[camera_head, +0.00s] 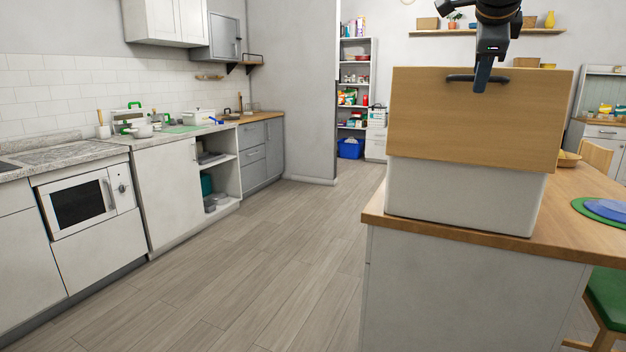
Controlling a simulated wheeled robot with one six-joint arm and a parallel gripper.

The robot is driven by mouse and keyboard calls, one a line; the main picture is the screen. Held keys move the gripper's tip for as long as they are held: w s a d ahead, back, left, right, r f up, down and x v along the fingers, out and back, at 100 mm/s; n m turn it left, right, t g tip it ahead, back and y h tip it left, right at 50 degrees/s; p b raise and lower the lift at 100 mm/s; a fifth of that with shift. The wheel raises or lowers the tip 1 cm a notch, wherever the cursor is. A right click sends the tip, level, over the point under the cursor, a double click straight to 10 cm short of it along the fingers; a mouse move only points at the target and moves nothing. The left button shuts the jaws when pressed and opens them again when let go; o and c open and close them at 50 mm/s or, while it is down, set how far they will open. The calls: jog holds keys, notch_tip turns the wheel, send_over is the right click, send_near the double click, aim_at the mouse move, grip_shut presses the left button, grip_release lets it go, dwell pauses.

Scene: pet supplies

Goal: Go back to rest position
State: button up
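My gripper (483,80) hangs down from the top of the view, in front of the upper part of a box with a wooden front (476,122) and a white lower body (460,198). Its fingertips are at or just in front of the dark bar handle (460,78) on the wooden panel. I cannot tell whether they touch it or how far apart the fingers are. The box stands on the wood-topped counter (440,238) at the right. The inside of the box is hidden.
A kitchen run with a microwave (84,202) lines the left wall. The wooden floor (245,260) between is clear. Shelves (356,90) stand at the back.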

jog(key=shift+w+d+f+p, duration=0.25)
jog(key=shift+w, duration=0.3)
jog(key=shift+w+d+f+p, duration=0.2)
jog(key=shift+w+d+f, duration=0.05)
jog(key=shift+w, duration=0.3)
jog(key=w+a+r+n+y+p, duration=0.1)
jog(key=w+a+r+n+p, duration=0.15)
jog(key=a, duration=0.45)
jog(key=s+a+f+n+g+y, duration=0.1)
jog(key=s+a+f+n, duration=0.15)
jog(key=f, duration=0.55)
jog(key=s+a+f+n+g, duration=0.1)
jog(key=s+f+n, duration=0.3)
jog(key=f, duration=0.4)
jog(key=s+a+f+n+g+y, duration=0.1)
jog(key=s+a+f+n+g, duration=0.15)
jog(key=f, duration=0.45)
jog(key=s+a+f+n+g+p, duration=0.1)
jog(key=s+a+f+n+g, duration=0.1)
jog(key=s+f+n, duration=0.4)
jog(key=s+a+f+n+g+y, duration=0.1)
jog(key=s+a+f+n, duration=0.3)
jog(key=s+f, duration=0.9)
jog(key=s+n+g, duration=0.1)
jog(key=s, duration=0.4)
jog(key=shift+f+n+g+p, duration=0.35)
jog(key=shift+f, duration=0.05)
